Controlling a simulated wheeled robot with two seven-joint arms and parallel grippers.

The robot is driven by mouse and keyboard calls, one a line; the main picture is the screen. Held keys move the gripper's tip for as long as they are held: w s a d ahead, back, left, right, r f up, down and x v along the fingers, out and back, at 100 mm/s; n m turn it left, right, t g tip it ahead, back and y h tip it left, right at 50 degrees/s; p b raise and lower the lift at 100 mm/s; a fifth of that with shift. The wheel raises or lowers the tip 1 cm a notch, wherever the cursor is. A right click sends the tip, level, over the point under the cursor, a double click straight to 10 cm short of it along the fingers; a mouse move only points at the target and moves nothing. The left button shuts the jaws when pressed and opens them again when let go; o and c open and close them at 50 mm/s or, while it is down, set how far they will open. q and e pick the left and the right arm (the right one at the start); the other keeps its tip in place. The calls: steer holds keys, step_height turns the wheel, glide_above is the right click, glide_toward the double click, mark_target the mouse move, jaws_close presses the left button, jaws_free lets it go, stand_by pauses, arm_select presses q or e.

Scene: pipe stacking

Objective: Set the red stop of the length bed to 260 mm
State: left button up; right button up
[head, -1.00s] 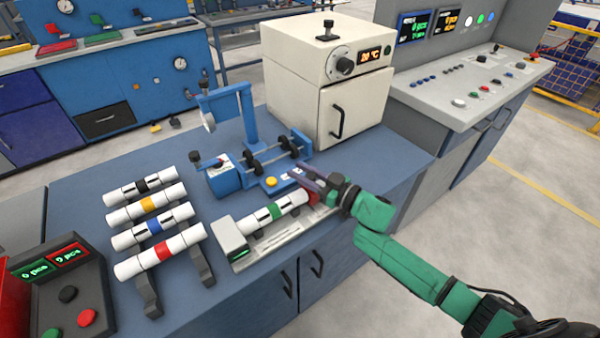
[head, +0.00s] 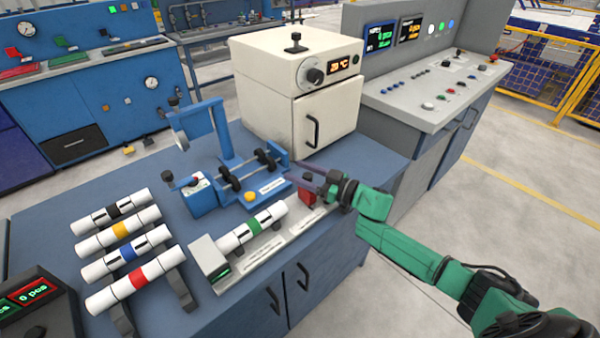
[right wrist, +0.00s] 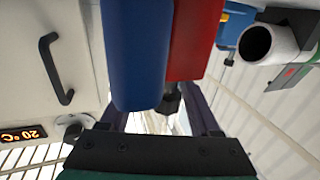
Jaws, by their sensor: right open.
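The length bed (head: 262,262) lies along the table's front edge, with an end block (head: 209,258) at its left. A white pipe with a green band (head: 254,224) lies on it. The red stop (head: 307,190) is at the right part of the bed, with a gap to the pipe's end. My right gripper (head: 298,173) is open at the stop, and its fingers partly hide it. In the right wrist view a red block (right wrist: 195,40), apparently the stop, is close before the fingers, beside a blue shape. I cannot tell whether they touch. My left gripper is not in view.
A blue fixture with black rollers (head: 250,170) stands behind the bed, and a white oven (head: 280,80) behind that. Several banded pipes (head: 130,250) lie on a rack at the left. Some table is free right of the fixture.

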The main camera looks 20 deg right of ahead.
steer(key=shift+s, duration=0.1)
steer(key=shift+s+d+f, duration=0.1)
steer(key=shift+s+d, duration=0.05)
steer(key=shift+s, duration=0.05)
steer(key=v, duration=1.4)
